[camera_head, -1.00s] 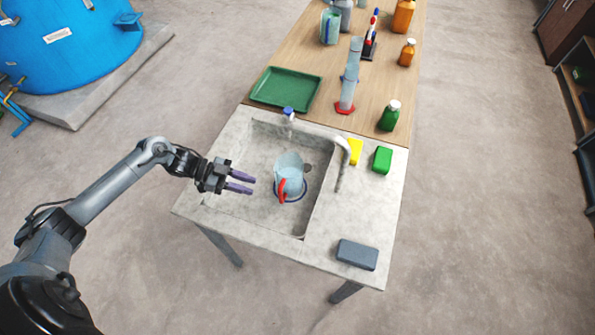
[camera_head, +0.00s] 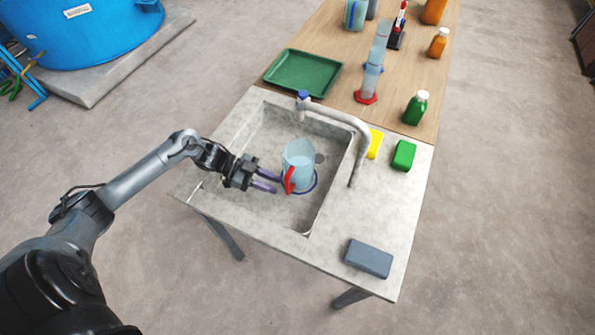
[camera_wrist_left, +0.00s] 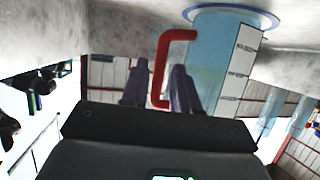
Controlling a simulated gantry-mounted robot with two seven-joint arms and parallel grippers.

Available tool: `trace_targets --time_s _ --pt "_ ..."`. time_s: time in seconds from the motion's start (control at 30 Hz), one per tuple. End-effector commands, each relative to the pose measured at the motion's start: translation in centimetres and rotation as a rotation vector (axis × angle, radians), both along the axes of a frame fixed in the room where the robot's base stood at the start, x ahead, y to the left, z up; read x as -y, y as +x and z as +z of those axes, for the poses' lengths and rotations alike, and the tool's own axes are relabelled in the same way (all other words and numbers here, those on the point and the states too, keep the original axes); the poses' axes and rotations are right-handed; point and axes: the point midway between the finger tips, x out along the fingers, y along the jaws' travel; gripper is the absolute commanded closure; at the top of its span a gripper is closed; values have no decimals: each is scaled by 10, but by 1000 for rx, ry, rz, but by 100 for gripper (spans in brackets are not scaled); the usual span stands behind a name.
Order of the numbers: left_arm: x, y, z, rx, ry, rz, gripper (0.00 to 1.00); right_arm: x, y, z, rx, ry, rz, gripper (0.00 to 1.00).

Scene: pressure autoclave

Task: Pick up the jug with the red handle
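The jug (camera_head: 298,154) is clear bluish plastic with a red handle (camera_head: 289,180) and a round blue-rimmed base. It stands upright in the sink (camera_head: 327,200). My left gripper (camera_head: 278,185) has purple fingers, spread apart and pointing at the handle from the left. In the left wrist view the jug (camera_wrist_left: 207,62) appears upside down, with its scale strip visible. There the red handle (camera_wrist_left: 160,62) shows between the two open fingers, with its lower part overlapping the gap. I see no finger closed on it. My right gripper is not in view.
A grey tap (camera_head: 340,117) arches over the sink's right side. A yellow block (camera_head: 375,144), green block (camera_head: 404,155) and dark grey block (camera_head: 368,258) lie on the counter. A green tray (camera_head: 303,73), a measuring cylinder (camera_head: 372,75) and bottles stand on the wooden table behind.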

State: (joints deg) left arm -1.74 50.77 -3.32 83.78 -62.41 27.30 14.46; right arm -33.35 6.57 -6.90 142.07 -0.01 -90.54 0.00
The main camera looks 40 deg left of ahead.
Motion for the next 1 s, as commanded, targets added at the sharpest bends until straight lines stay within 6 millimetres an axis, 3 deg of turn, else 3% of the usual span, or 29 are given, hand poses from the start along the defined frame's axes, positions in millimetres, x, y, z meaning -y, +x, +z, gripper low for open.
trace_targets --time_s 0.37,0.7,1.0 --pt "23 12 -10 1 -2 1 71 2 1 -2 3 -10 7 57" --pt "56 30 -24 1 1 1 71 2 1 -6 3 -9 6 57" --pt "61 31 -26 1 1 1 71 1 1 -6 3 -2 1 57"
